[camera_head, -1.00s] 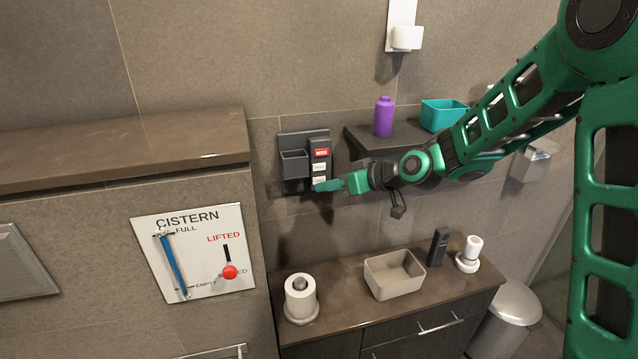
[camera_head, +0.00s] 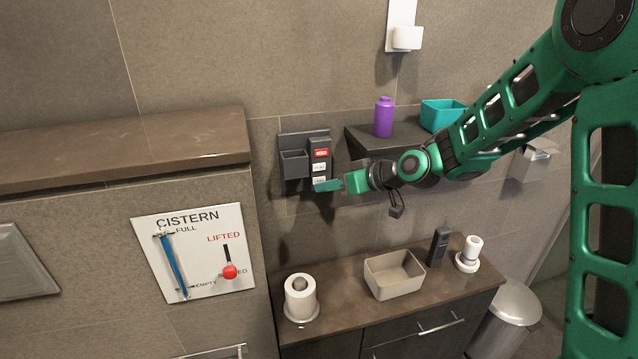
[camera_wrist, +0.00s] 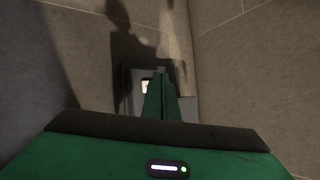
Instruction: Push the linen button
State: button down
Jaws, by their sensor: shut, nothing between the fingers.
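A dark wall panel (camera_head: 326,146) carries a red label (camera_head: 321,153) at its top and white buttons below it. One white button (camera_head: 319,167) shows clear; a lower white button (camera_head: 319,180) is partly covered by my gripper. The lettering is too small to read, so I cannot tell which is the linen button. My gripper (camera_head: 318,186) is shut and empty, its tips at the panel's lower end. I cannot tell whether they touch it. In the wrist view, the shut fingers (camera_wrist: 161,73) reach the panel, and a bright white patch (camera_wrist: 146,86) shows left of them.
A grey holder (camera_head: 294,164) is left of the buttons. A dark shelf (camera_head: 362,140) with a purple bottle (camera_head: 383,117) and teal bin (camera_head: 442,113) is close to my arm. Below are a counter (camera_head: 340,308), a paper roll (camera_head: 300,297) and a beige tray (camera_head: 393,290).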

jog(key=shift+w+a+r, duration=0.1)
jog(key=shift+w+r, duration=0.4)
jog(key=shift+r, duration=0.05)
jog(key=shift+s, duration=0.15)
jog(key=shift+s+d+r, duration=0.3)
jog(key=shift+s+d, duration=0.05)
jog(key=shift+s, duration=0.2)
jog(key=s+d, duration=0.1)
jog(key=s, duration=0.5)
jog(key=shift+d+f, duration=0.3)
